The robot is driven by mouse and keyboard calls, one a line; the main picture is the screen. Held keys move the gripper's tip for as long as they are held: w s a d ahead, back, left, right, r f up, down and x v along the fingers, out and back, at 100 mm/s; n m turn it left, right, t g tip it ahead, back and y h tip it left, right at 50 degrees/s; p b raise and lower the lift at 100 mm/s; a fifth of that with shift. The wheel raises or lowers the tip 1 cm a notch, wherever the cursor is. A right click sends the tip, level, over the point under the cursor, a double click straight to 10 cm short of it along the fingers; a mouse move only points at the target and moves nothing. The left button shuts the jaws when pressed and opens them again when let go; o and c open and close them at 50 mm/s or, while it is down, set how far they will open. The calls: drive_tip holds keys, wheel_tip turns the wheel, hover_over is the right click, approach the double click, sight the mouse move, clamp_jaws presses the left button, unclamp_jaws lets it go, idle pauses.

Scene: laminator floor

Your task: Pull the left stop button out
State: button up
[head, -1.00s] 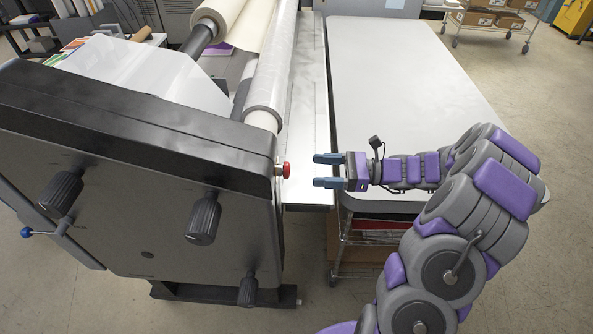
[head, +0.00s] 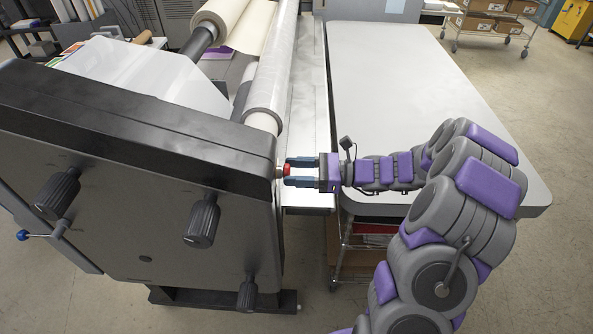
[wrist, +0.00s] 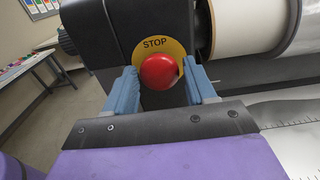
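The red stop button (head: 288,169) sticks out from the right edge of the laminator's dark end housing (head: 150,190). In the wrist view the round red button (wrist: 160,72) sits in front of a yellow disc marked STOP (wrist: 155,46). My gripper (head: 287,171) is at the button, with one blue-grey finger on each side of it. The gripper also shows in the wrist view (wrist: 164,90); its fingers are apart and the button lies between them. A small gap seems to show beside the button, and firm contact cannot be seen.
A long grey-white table (head: 420,100) stands to the right of the laminator. The laminator's film rollers (head: 268,85) run back behind the housing. Black knobs (head: 203,220) stick out from the housing's front. A cart with boxes (head: 490,25) stands far back right.

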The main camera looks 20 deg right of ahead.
clamp_jaws()
idle(0.3)
drive_tip(key=shift+d+r+p, duration=0.15)
drive_tip(key=shift+p, duration=0.15)
drive_tip(key=shift+s+d+p, duration=0.15)
drive_tip(key=shift+d+p, duration=0.3)
drive_tip(key=shift+p, duration=0.35)
unclamp_jaws()
drive_tip(key=o, duration=0.3)
drive_tip(key=shift+d, duration=0.25)
